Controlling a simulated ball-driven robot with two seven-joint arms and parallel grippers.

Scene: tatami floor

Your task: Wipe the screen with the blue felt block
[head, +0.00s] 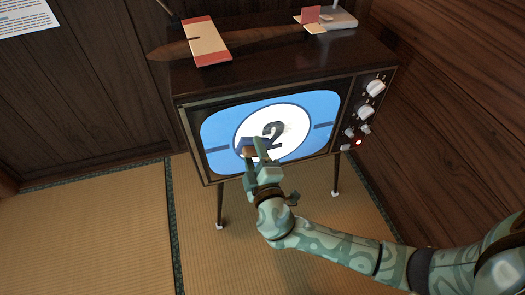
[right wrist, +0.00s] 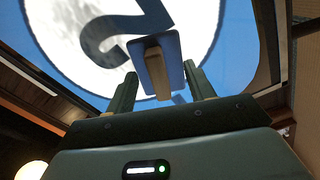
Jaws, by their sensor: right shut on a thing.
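The screen (head: 215,130) of an old television is lit blue, with a white disc and a dark "2". It also fills the top of the right wrist view (right wrist: 222,45). My right gripper (head: 254,155) is in front of the lower middle of the screen. It is shut on the blue felt block (right wrist: 172,45), whose wooden grip (right wrist: 157,75) sits between the fingers. The block's blue face is towards the screen, at or very near the glass; I cannot tell whether it touches. Grey smudges show on the white disc. My left gripper is not in view.
The dark wooden television cabinet (head: 185,85) stands on thin legs on tatami (head: 110,240). Knobs (head: 375,87) and a red light line its right side. Wood-panelled walls are close behind and right.

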